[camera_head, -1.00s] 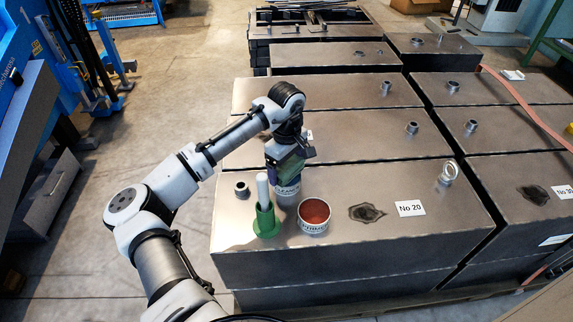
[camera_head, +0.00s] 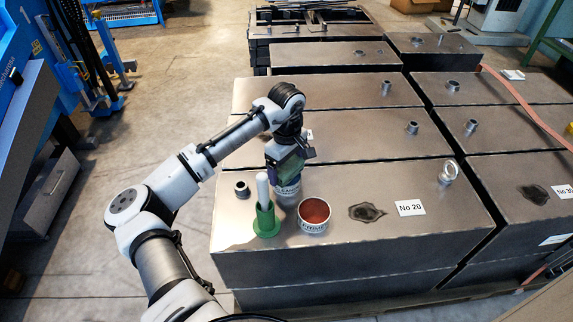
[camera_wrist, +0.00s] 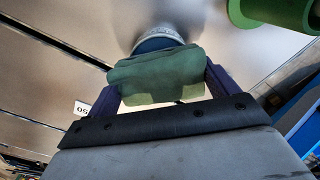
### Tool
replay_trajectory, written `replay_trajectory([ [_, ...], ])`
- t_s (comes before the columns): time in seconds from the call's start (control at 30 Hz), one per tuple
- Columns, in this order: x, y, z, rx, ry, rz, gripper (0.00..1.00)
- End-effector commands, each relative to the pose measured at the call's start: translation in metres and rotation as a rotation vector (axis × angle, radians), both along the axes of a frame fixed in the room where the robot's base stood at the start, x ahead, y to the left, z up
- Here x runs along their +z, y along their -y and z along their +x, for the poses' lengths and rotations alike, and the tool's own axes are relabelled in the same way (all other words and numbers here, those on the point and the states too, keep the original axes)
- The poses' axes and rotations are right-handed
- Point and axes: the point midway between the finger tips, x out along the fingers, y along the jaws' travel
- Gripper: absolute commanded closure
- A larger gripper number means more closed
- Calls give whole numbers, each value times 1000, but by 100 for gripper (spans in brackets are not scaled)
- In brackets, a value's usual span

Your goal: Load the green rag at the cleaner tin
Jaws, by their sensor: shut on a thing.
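My gripper (camera_head: 289,168) is shut on the green rag (camera_head: 291,163), directly above the cleaner tin (camera_head: 288,191). In the wrist view the folded rag (camera_wrist: 155,74) sits between the two purple fingers of my gripper (camera_wrist: 161,78). The cleaner tin (camera_wrist: 158,38) shows behind the rag there, with a pale rim and a dark blue inside. The rag hides part of the tin's opening. I cannot tell whether the rag touches the tin or how deep it is.
An open primer tin (camera_head: 313,214) with a reddish inside stands just right of the cleaner tin. A green holder (camera_head: 266,219) with a white upright stick stands to its left, close by.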

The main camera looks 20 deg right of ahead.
Motion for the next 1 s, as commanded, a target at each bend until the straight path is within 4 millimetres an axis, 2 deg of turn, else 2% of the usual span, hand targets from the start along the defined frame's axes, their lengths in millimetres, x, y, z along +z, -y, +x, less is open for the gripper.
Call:
replay_trajectory([
  [1.0,-6,0,0,0,-1,0,32],
])
